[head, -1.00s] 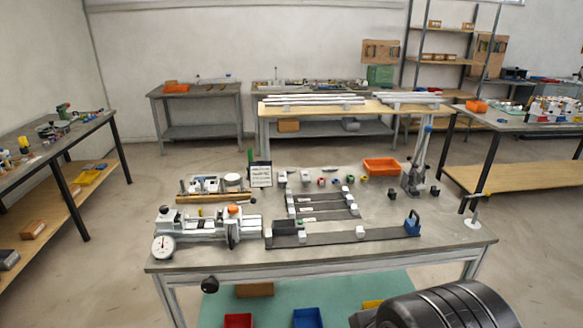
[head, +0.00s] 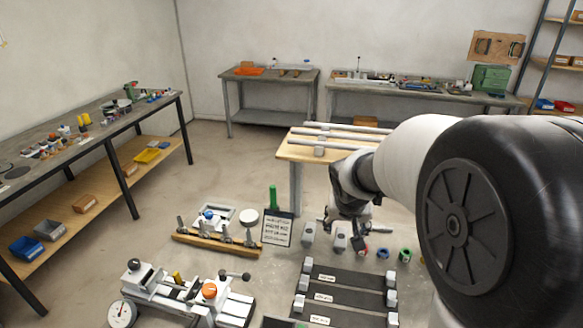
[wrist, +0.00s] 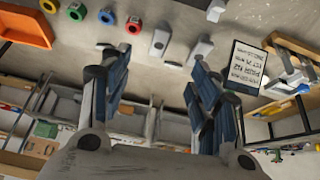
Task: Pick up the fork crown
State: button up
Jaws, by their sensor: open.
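My gripper (head: 347,222) is open and empty, held above the row of small parts at the table's back. In the wrist view its two fingers (wrist: 151,66) are spread wide. Two light grey parts lie ahead of the fingertips: a grey block with a dark hole (wrist: 159,42), roughly between the fingers, and a longer grey block (wrist: 196,54) by the right finger. In the head view they are the right grey block (head: 340,241) and the left grey block (head: 308,233). I cannot tell which is the fork crown. Neither is held.
Red (wrist: 133,24), blue (wrist: 106,16) and green (wrist: 76,10) rings continue the row, with an orange bin (wrist: 22,28) beyond. A lettered sign (head: 277,228) stands beside the left grey block. A jig with a dial (head: 122,313) and dark rails (head: 340,279) occupy the front.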

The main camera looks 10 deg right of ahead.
send_near(341, 237)
jog(key=f+b, duration=0.1)
jog(key=w+f+b, duration=0.1)
jog(key=f, duration=0.1)
jog(key=shift+d+f+m+b, duration=0.15)
jog(key=shift+m+b, duration=0.15)
jog(key=shift+w+b+x, duration=0.2)
jog(key=shift+b+x, duration=0.65)
jog(key=shift+x, duration=2.25)
jog(key=shift+d, duration=0.1)
jog(key=shift+c, duration=0.4)
jog(key=c, duration=1.2)
